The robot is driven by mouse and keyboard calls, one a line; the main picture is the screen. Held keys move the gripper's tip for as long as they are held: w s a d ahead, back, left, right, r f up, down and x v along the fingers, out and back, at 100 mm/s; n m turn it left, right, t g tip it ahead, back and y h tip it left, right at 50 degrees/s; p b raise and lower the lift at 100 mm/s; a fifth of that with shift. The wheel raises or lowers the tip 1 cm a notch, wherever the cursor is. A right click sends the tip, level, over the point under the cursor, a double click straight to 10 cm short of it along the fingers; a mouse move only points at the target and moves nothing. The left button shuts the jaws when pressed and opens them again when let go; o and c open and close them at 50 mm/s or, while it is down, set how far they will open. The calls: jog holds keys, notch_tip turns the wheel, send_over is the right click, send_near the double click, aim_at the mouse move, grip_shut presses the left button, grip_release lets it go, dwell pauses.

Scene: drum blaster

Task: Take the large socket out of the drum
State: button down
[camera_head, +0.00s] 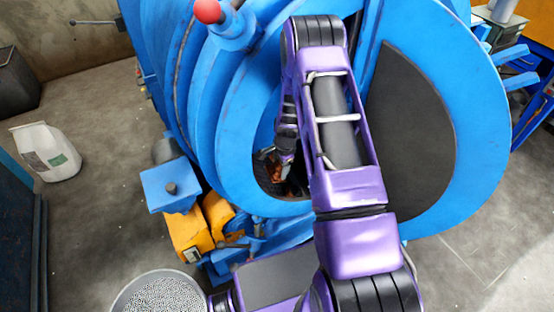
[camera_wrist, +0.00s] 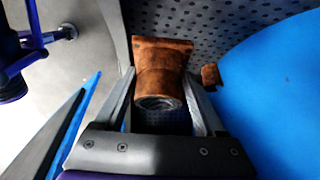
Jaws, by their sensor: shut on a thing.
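The large socket (camera_wrist: 163,75) is a rusty brown, flanged piece with a round open end, seen in the wrist view between the two fingers. My gripper (camera_wrist: 165,100) is shut on it, one finger on each side. In the head view the gripper (camera_head: 287,160) is inside the opening of the blue drum (camera_head: 232,140), and the rusty socket (camera_head: 273,172) shows small and partly hidden there. The perforated dark drum lining (camera_wrist: 240,25) lies behind the socket in the wrist view. I cannot tell whether the socket touches it.
A smaller rusty piece (camera_wrist: 211,75) is just right of the right finger. The round blue door (camera_head: 482,120) with a dark inner face stands open at right. A bowl of grey pellets (camera_head: 165,295) is at the bottom, and a white bag (camera_head: 45,150) stands on the floor at left.

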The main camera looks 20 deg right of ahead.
jog(key=s+d+b, duration=0.1)
jog(key=s+d, duration=0.2)
jog(key=s, duration=1.1)
jog(key=s+d+b, duration=0.1)
jog(key=s+d, duration=0.2)
jog(key=s, duration=1.2)
jog(key=shift+d+f, duration=0.15)
jog(key=shift+f, duration=0.05)
